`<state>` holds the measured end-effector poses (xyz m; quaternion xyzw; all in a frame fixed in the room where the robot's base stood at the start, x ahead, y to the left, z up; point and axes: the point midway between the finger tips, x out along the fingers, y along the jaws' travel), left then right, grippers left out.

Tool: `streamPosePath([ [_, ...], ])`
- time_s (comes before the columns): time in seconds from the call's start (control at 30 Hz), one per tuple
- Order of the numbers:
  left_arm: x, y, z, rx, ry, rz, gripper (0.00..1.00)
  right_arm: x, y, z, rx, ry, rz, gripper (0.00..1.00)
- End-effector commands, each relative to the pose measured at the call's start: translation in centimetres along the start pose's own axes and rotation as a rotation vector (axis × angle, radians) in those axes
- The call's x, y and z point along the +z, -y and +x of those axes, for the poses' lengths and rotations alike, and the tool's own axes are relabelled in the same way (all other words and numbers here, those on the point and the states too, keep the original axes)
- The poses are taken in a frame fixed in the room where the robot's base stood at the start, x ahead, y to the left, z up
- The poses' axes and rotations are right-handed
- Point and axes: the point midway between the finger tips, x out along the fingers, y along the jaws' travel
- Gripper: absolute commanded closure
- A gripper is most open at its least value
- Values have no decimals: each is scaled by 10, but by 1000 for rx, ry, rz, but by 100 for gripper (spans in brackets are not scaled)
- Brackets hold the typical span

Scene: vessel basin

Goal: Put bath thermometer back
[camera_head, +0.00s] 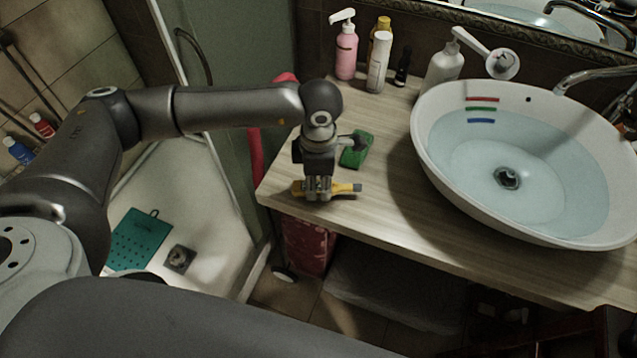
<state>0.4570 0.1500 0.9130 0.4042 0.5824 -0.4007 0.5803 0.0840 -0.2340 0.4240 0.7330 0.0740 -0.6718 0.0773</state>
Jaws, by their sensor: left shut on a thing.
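My left gripper (318,190) points down over the left front part of the wooden counter (390,215). It is shut on a yellow, bar-shaped thing with a grey end, which looks like the bath thermometer (340,188). The thermometer lies crosswise in the jaws and sticks out on both sides, its grey end to the right. Its middle is hidden by the fingers. I cannot tell whether it touches the counter. The white basin (424,150) stands to the right, with water in it and red, green and blue strips on its inner wall. My right gripper is not in view.
A green block (357,150) lies just behind the left gripper. A pink pump bottle (346,52), a white bottle (378,65) and other bottles stand along the back. A tap (590,76) reaches over the basin. Counter between gripper and basin is clear.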

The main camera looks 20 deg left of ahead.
Motion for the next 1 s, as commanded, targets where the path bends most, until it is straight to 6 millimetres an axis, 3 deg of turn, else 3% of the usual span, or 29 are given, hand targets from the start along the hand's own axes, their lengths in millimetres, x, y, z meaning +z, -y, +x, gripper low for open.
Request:
streamPosePath([
  [0.03,-1,3,4,-6,-4,1,92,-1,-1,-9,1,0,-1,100],
  [0.13,0,2,15,-4,-1,0,92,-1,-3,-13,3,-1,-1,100],
  [0.53,0,2,24,-2,0,1,92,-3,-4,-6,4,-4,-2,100],
  [0.57,0,2,22,-2,0,1,66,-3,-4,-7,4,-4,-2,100],
  [0.7,0,2,22,-2,0,1,48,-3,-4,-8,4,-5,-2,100],
  [1.0,0,2,21,-2,-1,1,47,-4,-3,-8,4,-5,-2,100],
])
